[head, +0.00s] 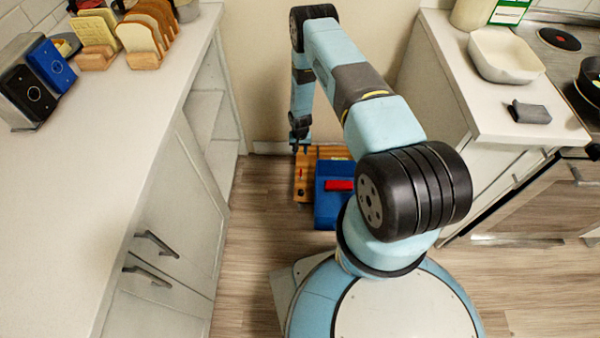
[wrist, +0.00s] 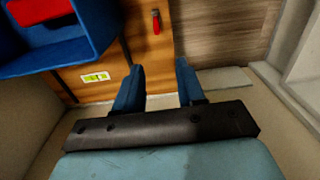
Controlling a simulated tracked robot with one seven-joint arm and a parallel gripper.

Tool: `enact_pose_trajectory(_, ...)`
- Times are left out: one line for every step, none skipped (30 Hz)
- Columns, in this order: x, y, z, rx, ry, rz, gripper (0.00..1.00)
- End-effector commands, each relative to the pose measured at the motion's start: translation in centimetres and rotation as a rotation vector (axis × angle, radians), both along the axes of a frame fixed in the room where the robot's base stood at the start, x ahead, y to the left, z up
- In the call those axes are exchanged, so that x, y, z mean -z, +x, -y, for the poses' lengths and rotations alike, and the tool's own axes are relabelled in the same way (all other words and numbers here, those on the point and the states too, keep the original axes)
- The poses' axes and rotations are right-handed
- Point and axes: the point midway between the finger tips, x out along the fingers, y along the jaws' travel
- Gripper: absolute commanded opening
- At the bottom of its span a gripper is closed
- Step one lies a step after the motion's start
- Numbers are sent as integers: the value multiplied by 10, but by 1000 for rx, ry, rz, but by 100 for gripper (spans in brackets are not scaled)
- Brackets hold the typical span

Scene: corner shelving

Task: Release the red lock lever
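The red lock lever (wrist: 156,22) is a small, narrow upright piece on an orange-brown wooden board (wrist: 110,85), near the top of the wrist view. My gripper (wrist: 159,68) shows as two blue fingers set well apart, with nothing between them. The lever lies beyond the fingertips, roughly in line with the gap and not touching them. In the head view my gripper (head: 300,147) hangs at the far edge of the board (head: 304,185). Fine finger detail is too small to tell there.
A blue box (head: 332,212) with a red part (head: 340,184) stands on the floor by the board; it also shows in the wrist view (wrist: 80,55). White cabinets (head: 165,210) stand on the left, a counter (head: 470,95) on the right. A wall is close behind.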

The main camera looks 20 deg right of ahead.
Motion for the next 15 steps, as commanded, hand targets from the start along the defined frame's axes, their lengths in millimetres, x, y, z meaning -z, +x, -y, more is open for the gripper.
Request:
enact_pose_trajectory(11,-6,0,3,1,-5,39)
enact_pose_trajectory(15,-7,0,4,1,-6,39)
enact_pose_trajectory(19,-10,0,5,1,-7,39)
enact_pose_trajectory(22,-12,0,6,1,-8,39)
enact_pose_trajectory(25,-13,0,7,2,-9,39)
enact_pose_trajectory(27,-13,0,7,2,-9,39)
enact_pose_trajectory(29,-14,0,7,2,-9,39)
enact_pose_trajectory(31,-14,0,7,2,-9,39)
enact_pose_trajectory(34,-14,0,7,2,-9,39)
enact_pose_trajectory(37,-14,0,7,2,-9,39)
enact_pose_trajectory(40,-14,0,7,2,-10,39)
enact_pose_trajectory(45,-15,0,7,2,-10,39)
enact_pose_trajectory(49,-14,0,7,2,-10,39)
enact_pose_trajectory(53,-15,0,7,2,-10,39)
enact_pose_trajectory(59,-15,0,7,2,-11,39)
